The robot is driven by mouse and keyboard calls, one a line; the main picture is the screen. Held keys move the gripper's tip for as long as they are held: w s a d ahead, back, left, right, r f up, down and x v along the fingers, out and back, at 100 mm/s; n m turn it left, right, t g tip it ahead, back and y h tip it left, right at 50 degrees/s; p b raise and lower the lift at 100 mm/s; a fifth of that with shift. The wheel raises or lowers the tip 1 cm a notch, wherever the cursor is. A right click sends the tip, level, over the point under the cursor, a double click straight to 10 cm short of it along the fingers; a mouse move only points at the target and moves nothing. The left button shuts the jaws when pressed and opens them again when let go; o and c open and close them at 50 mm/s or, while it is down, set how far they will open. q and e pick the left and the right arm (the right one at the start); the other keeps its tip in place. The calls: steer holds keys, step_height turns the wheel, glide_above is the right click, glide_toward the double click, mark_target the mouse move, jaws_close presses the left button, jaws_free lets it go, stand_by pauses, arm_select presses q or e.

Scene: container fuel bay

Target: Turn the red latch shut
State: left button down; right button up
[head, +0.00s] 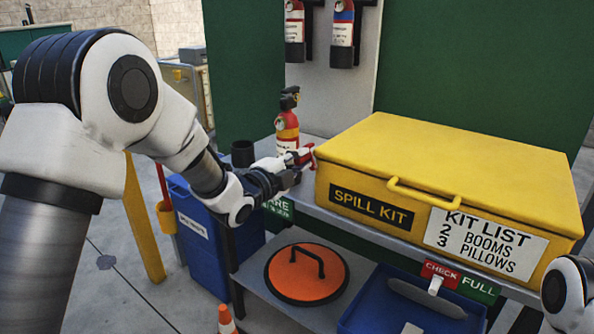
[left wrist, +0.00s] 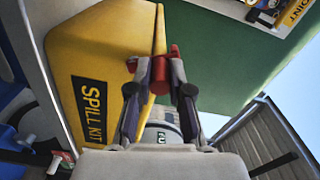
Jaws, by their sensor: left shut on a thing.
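The yellow spill kit box (head: 450,165) stands on the grey shelf with its lid down. The red latch (head: 312,156) is on the box's left end, near the lid seam, mostly hidden by my gripper. My left gripper (head: 298,158) is shut on the latch. In the left wrist view, the red latch (left wrist: 159,68) shows between the fingers of the left gripper (left wrist: 159,88), beside the yellow box (left wrist: 98,65). I cannot tell the latch's exact angle. My right gripper is out of view; only part of my right arm shows at the lower right.
A fire extinguisher (head: 287,122) and a dark cup (head: 243,153) stand behind my left gripper. A red CHECK tag (head: 440,273) hangs at the shelf front. Below are an orange round lid (head: 285,282), a blue tray (head: 375,316) and a blue bin (head: 195,245).

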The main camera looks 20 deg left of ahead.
arm_select(q)
steer(key=m+b, duration=0.2)
steer(key=d+m+b, duration=0.1)
steer(key=m+b, duration=0.1)
steer(key=m, duration=0.1)
steer(key=shift+s+d, duration=0.1)
steer(key=shift+s, duration=0.1)
steer(key=shift+r, duration=0.1)
stand_by(0.4)
steer(key=c, duration=1.1)
jaws_free()
steer(key=shift+s, duration=0.1)
steer(key=v, duration=1.2)
